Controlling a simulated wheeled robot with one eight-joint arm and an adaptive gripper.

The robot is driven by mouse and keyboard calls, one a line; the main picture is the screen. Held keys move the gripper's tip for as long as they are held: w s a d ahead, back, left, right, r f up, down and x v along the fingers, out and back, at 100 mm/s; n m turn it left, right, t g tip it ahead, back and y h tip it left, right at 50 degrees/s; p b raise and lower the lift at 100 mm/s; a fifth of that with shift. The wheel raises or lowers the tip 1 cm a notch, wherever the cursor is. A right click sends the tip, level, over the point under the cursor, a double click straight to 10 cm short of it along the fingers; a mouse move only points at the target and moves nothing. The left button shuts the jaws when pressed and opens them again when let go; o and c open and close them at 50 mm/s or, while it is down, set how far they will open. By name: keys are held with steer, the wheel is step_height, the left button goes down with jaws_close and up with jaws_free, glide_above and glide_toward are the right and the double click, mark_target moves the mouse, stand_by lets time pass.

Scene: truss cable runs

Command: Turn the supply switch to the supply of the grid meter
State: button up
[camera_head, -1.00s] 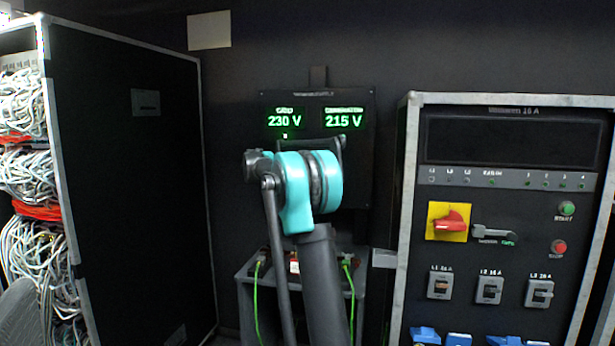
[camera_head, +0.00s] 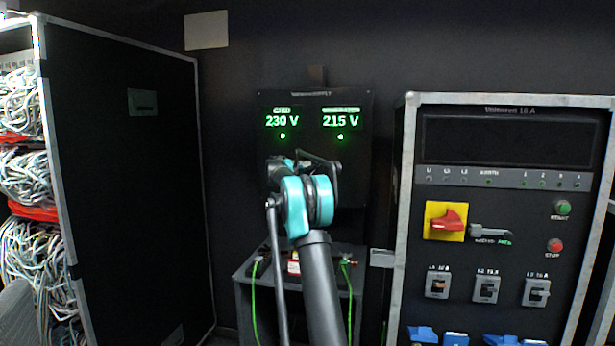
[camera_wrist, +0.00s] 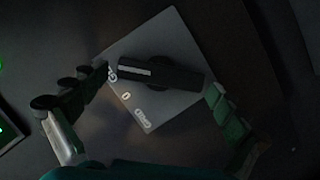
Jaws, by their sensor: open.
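The supply switch shows in the wrist view as a long black knob (camera_wrist: 165,75) on a light grey square plate (camera_wrist: 150,117). A white line marks the knob's left end, toward a label partly hidden by a finger. My gripper (camera_wrist: 157,80) is open, one finger near each end of the knob; contact cannot be told. In the head view my arm hides the switch. The grid meter (camera_head: 283,121) reads 230 V, and the second meter (camera_head: 341,120) reads 215 V.
A rack with a red-on-yellow rotary switch (camera_head: 446,221) stands to the right. A black cabinet (camera_head: 130,190) with bundled cables (camera_head: 25,180) stands at left. A small stand with green cables (camera_head: 254,300) is below the meter panel.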

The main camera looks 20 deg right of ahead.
steer(key=c, duration=1.1)
steer(key=shift+c, duration=0.3)
steer(key=n+h, duration=0.1)
steer(key=n, duration=0.1)
steer(key=n+h, duration=0.1)
steer(key=shift+a+f+n, duration=0.15)
steer(key=shift+f+n, duration=0.05)
steer(key=shift+n, duration=0.2)
steer(key=n, duration=0.1)
steer(key=n+h, duration=0.1)
steer(key=n, duration=0.2)
steer(key=shift+w+f+t+h, duration=0.1)
steer(key=shift+f+t+h, duration=0.15)
steer(key=shift+t+h, duration=0.05)
steer(key=n+t+h, duration=0.1)
steer(key=n, duration=0.3)
steer(key=shift+f, duration=0.2)
steer(key=shift+f+n+t, duration=0.1)
steer(key=shift+n+t, duration=0.9)
steer(key=shift+n, duration=1.8)
